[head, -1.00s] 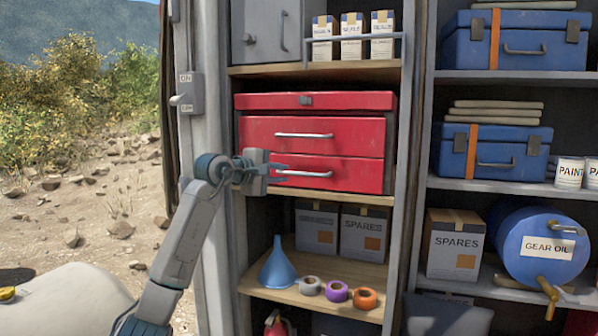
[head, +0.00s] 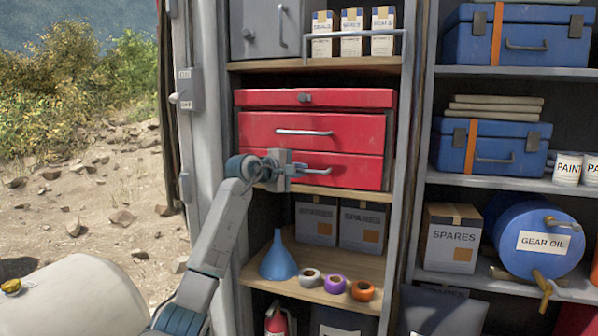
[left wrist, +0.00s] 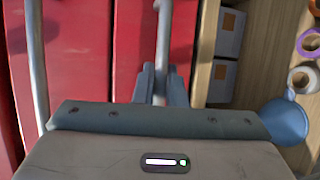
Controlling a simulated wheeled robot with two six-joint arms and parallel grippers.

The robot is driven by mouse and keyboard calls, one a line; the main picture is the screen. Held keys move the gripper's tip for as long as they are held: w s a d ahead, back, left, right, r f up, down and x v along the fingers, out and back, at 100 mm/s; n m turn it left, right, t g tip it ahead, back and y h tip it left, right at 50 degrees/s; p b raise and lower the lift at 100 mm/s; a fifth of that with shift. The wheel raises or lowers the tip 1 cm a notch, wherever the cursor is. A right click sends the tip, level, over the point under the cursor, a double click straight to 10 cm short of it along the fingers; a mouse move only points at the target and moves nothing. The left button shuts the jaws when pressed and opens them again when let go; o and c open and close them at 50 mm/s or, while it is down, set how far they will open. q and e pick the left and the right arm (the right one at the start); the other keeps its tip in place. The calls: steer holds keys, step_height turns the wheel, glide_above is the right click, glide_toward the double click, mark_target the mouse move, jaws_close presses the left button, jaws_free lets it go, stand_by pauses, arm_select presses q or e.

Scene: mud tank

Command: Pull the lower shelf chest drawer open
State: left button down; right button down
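The red chest (head: 315,97) stands on a wooden shelf, with an upper drawer (head: 345,132) and a lower drawer (head: 355,172). The lower drawer's front looks flush with the upper one. Its silver handle (head: 318,171) sticks out beside my left gripper (head: 296,170). In the left wrist view the handle (left wrist: 163,40) runs between my left fingertips (left wrist: 161,85), which sit close on both sides of it and appear shut on it. The far end of the handle is hidden by the gripper in the head view. My right gripper is not in view.
Below the chest, a shelf holds a blue funnel (head: 278,258), tape rolls (head: 334,284) and grey boxes (head: 316,221). A grey post (head: 207,150) stands left of the chest. Blue cases (head: 520,40) and a gear oil drum (head: 530,238) fill the right shelves.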

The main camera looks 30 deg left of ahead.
arm_select(q)
steer(key=s+d+b, duration=0.3)
steer(key=s+b, duration=0.3)
steer(key=s, duration=0.8)
steer(key=shift+s+d, duration=0.2)
steer(key=shift+d, duration=0.05)
steer(key=c, duration=1.8)
jaws_free()
steer(key=shift+s, duration=0.15)
